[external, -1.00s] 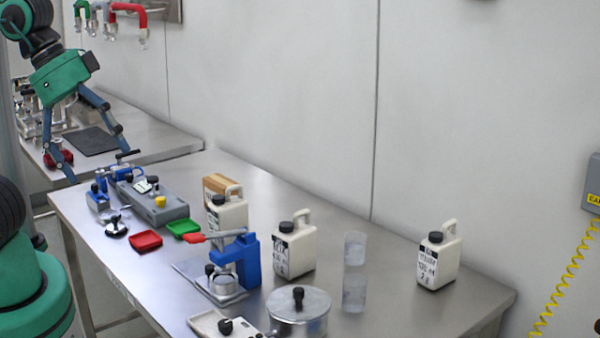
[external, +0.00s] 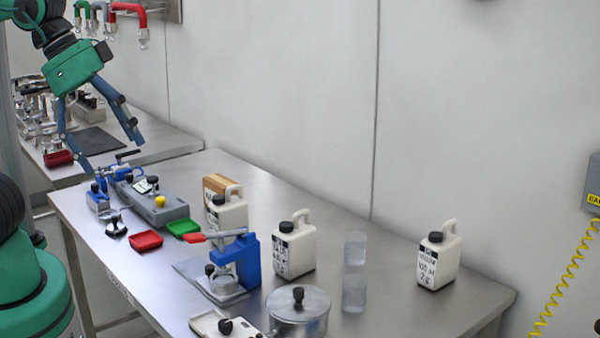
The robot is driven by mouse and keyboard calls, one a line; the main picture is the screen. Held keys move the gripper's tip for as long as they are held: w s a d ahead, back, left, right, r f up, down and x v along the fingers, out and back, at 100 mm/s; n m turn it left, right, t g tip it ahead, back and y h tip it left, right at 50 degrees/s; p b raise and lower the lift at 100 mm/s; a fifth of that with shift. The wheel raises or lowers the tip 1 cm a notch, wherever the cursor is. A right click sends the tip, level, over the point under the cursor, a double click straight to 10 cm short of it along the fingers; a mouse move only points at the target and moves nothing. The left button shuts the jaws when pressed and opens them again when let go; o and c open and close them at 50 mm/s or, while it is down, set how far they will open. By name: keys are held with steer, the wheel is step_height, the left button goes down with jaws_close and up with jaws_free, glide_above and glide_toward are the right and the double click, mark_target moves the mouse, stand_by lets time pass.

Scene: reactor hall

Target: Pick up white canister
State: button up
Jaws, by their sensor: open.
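Three white canisters with black caps, handles and printed labels stand upright on the steel table. One canister (external: 438,262) is alone at the right end, one (external: 295,252) is near the middle, and one (external: 230,214) is partly hidden behind the blue press. My gripper (external: 113,160) is open and empty, fingers pointing down, above the far left end of the table. It is well to the left of all the canisters and higher than them.
A blue press (external: 248,262) with a red handle, a metal pot (external: 298,308) and two clear beakers (external: 354,290) stand among the canisters. A grey device (external: 155,203), a red tray (external: 146,240) and a green tray (external: 184,228) lie at left. Taps (external: 128,10) hang on the wall.

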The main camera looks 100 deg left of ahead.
steer(key=w+a+r+n+y+p, duration=0.1)
steer(key=w+a+r+p, duration=0.15)
steer(key=w, duration=0.55)
steer(key=w+a+r+n+p, duration=0.1)
steer(key=w+a+r, duration=0.15)
steer(key=w, duration=0.55)
steer(key=n+g+y+p, duration=0.2)
steer(key=n+p, duration=0.4)
steer(key=p, duration=0.6)
glide_above(443, 235)
steer(key=s+d, duration=0.2)
steer(key=s, duration=0.1)
step_height(443, 235, down, 26)
steer(key=shift+w+d+r, duration=0.15)
steer(key=shift+w+r, duration=0.1)
steer(key=shift+f, duration=0.1)
steer(key=shift+p+x, duration=0.6)
steer(key=shift+x, duration=3.6)
steer(key=shift+s, duration=0.1)
steer(key=shift+f, duration=0.2)
